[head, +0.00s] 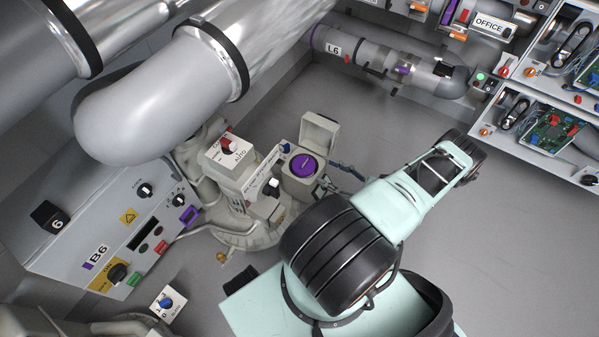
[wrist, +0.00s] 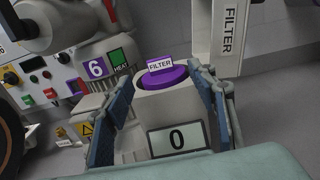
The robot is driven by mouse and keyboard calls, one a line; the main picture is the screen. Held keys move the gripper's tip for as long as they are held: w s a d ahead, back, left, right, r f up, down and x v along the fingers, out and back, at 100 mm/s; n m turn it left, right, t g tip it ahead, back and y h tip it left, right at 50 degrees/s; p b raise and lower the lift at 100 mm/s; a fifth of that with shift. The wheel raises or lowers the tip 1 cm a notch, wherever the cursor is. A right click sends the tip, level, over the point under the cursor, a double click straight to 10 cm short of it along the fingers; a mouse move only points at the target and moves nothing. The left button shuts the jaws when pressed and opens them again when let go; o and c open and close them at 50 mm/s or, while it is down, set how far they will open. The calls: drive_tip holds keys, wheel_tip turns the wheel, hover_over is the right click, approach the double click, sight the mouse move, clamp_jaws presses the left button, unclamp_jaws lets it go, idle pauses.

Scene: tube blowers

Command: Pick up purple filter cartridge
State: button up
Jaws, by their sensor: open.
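The purple filter cartridge (wrist: 172,78) sits in the top of a light grey housing (wrist: 150,108), with a white FILTER label standing up on it. In the head view, the round purple top of the cartridge (head: 304,166) shows in the housing beside its raised lid (head: 319,132). My gripper (wrist: 162,76) is open, with one blue-padded finger on each side of the housing and cartridge in the wrist view. I cannot tell whether the fingers touch the housing.
A display reading 0 (wrist: 178,139) is on the housing front. The raised FILTER lid (wrist: 227,33) stands behind at right. A control box with a red knob (head: 228,147) stands close left of the housing. The B6 panel (head: 135,235) is left; open floor (head: 390,130) lies right.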

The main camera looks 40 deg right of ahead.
sight(305, 161)
drive_tip(key=b+x, duration=0.1)
drive_tip(key=x, duration=0.9)
drive_tip(key=shift+a+b, duration=0.1)
drive_tip(key=shift+b, duration=0.3)
drive_tip(key=shift+r, duration=0.1)
clamp_jaws()
